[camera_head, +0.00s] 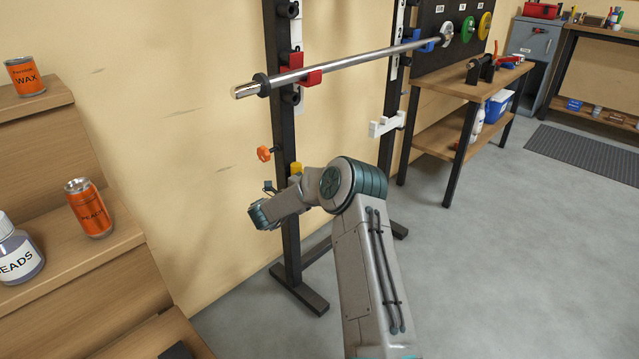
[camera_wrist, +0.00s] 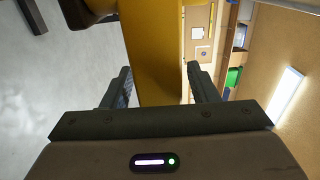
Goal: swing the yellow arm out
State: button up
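The yellow arm shows in the head view as a small yellow piece (camera_head: 296,168) at the near rack upright, mostly hidden behind my arm. In the wrist view the yellow arm (camera_wrist: 160,55) is a broad bar running from the top edge down between my fingers. My gripper (camera_wrist: 160,85) has its two dark fingers apart, one on each side of the bar. A thin gap shows between the bar and the right finger; I cannot tell whether the left finger touches it. In the head view the fingers are largely hidden by my wrist.
A steel barbell (camera_head: 340,66) rests on red hooks (camera_head: 312,77) above my arm. An orange knob (camera_head: 264,153) sticks out left of the near upright (camera_head: 287,125). A workbench (camera_head: 455,90) stands at right; floor between is clear.

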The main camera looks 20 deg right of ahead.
jog(key=p+v, duration=0.2)
jog(key=v, duration=1.1)
jog(key=shift+s+a+p, duration=0.15)
jog(key=shift+a+p, duration=0.2)
